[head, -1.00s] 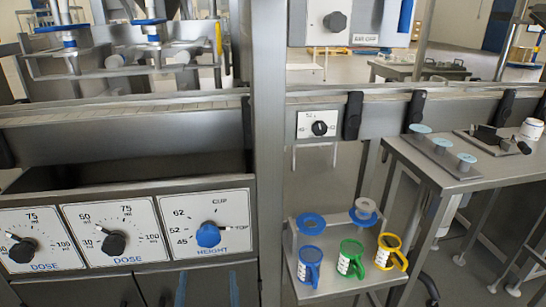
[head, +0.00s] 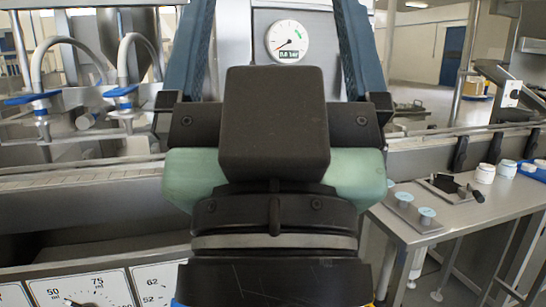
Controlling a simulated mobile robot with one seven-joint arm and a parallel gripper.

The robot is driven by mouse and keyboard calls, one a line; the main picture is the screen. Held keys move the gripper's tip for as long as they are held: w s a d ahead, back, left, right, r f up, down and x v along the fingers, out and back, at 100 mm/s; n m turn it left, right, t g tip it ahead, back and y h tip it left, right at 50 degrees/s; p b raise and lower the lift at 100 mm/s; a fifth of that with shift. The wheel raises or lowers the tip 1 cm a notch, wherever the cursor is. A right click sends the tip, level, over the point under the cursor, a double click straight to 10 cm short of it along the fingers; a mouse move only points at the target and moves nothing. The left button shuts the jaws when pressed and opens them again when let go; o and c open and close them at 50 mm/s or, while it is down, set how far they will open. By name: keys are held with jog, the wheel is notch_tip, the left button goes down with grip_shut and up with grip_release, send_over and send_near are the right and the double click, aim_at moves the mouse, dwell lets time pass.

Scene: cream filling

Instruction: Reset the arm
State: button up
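My gripper (head: 272,45) fills the middle of the head view, with its black body and pale green sides seen from behind. Its two blue fingers point up and away and stand wide apart, with their tips cut off at the top edge. I see nothing held between them; a pressure gauge (head: 288,40) on the machine shows in the gap behind. My gripper and wrist hide the middle of the machine.
A metal conveyor rail (head: 425,142) runs across behind my arm. On the left are nozzles with blue rings (head: 122,90) and a dose dial panel (head: 95,289). On the right, a steel table (head: 440,222) holds pale blue-topped pieces (head: 427,212) and white jars (head: 484,173).

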notch_tip(320, 180, up, 30)
jog(key=p, duration=2.8)
